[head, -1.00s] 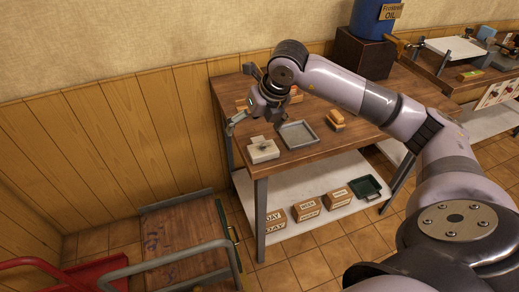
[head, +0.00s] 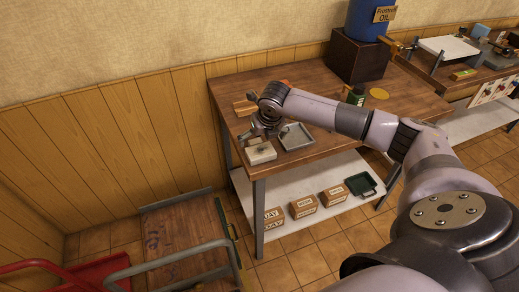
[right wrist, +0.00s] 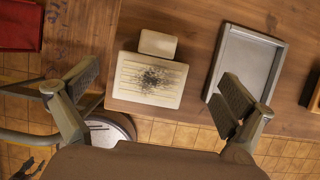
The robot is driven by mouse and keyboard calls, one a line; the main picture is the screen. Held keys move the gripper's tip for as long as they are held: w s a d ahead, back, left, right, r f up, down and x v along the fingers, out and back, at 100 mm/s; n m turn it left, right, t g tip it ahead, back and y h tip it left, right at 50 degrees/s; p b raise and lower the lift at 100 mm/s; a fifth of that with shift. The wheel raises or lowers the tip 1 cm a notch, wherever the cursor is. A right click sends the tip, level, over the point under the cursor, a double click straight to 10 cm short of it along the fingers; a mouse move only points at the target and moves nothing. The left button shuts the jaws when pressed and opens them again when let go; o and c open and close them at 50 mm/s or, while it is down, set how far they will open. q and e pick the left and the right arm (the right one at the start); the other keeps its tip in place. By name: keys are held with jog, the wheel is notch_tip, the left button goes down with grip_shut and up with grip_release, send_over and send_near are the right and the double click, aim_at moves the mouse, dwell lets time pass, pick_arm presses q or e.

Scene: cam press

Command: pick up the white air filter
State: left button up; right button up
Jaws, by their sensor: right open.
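The white air filter (head: 262,154) lies on the near left corner of the wooden workbench in the head view. In the right wrist view the filter (right wrist: 135,88) is a pale ridged block with a dark smudge in its middle and a smaller pale block (right wrist: 158,43) at its far edge. My right gripper (head: 264,136) is just over the filter in the head view. In the right wrist view my right gripper (right wrist: 160,90) is open and empty, with one finger left and one right of the filter. Contact is not visible. My left gripper is not in view.
A grey metal tray (head: 309,146) lies just right of the filter; it shows in the right wrist view (right wrist: 277,47). A dark green bottle (head: 356,95) stands farther right on the bench. Boxes (head: 304,207) sit on the lower shelf. A cart (head: 175,235) stands at front left.

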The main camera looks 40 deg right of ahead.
aim_at(257, 144)
jog(key=p+x, duration=0.1)
jog(key=x, duration=0.1)
jog(key=p+x, duration=0.1)
jog(key=x, duration=0.1)
jog(key=shift+w+a+f, duration=0.1)
jog(key=shift+w+a, duration=0.15)
jog(key=shift+w+f, duration=0.1)
jog(key=shift+f, duration=0.2)
jog(key=shift+c, duration=0.2)
jog(key=c, duration=1.3)
jog(key=shift+c, duration=0.2)
jog(key=shift+r, duration=0.15)
